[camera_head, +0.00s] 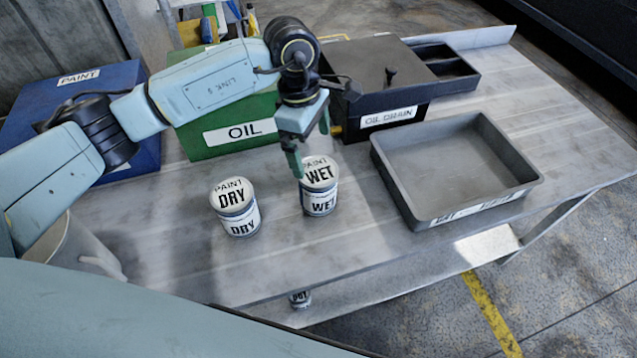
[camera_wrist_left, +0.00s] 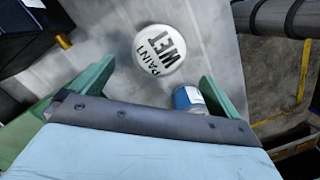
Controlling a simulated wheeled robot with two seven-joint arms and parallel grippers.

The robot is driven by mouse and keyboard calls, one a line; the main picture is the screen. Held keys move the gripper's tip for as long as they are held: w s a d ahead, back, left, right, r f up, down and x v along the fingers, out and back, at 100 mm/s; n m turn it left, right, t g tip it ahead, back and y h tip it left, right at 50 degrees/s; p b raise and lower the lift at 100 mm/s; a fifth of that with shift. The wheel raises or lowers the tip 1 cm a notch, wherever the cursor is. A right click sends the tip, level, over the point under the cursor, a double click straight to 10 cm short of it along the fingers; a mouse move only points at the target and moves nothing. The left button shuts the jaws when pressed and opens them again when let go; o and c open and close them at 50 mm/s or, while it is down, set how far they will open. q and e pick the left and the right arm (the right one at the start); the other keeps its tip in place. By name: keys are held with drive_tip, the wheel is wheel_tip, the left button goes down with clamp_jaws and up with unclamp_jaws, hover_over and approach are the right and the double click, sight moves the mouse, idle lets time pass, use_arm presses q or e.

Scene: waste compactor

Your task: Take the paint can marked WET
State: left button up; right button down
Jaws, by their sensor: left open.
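The paint can marked WET (camera_head: 319,190) stands upright on the metal table, to the right of the paint can marked DRY (camera_head: 236,208). In the left wrist view the WET can's lid (camera_wrist_left: 160,50) shows ahead of the gap between the two green fingers (camera_wrist_left: 160,85). The blue-banded side of another can (camera_wrist_left: 188,97) shows beside one finger there. My right gripper is not in view.
A grey tray (camera_head: 384,176) stands right of the WET can. Behind are a green OIL box (camera_head: 190,145), a black OIL DRAIN box (camera_head: 370,60) and a blue PAINT box (camera_head: 130,75). Table space in front of the cans is clear.

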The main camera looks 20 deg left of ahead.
sight(318, 170)
use_arm(q)
drive_tip(key=f, duration=0.3)
drive_tip(key=d+f, duration=0.1)
drive_tip(key=f, duration=0.2)
drive_tip(key=f+p, duration=0.1)
drive_tip(key=f, duration=0.3)
drive_tip(key=shift+d+f, duration=0.1)
drive_tip(key=shift+d, duration=0.25)
drive_tip(key=c, duration=1.1)
drive_tip(key=shift+c, duration=0.9)
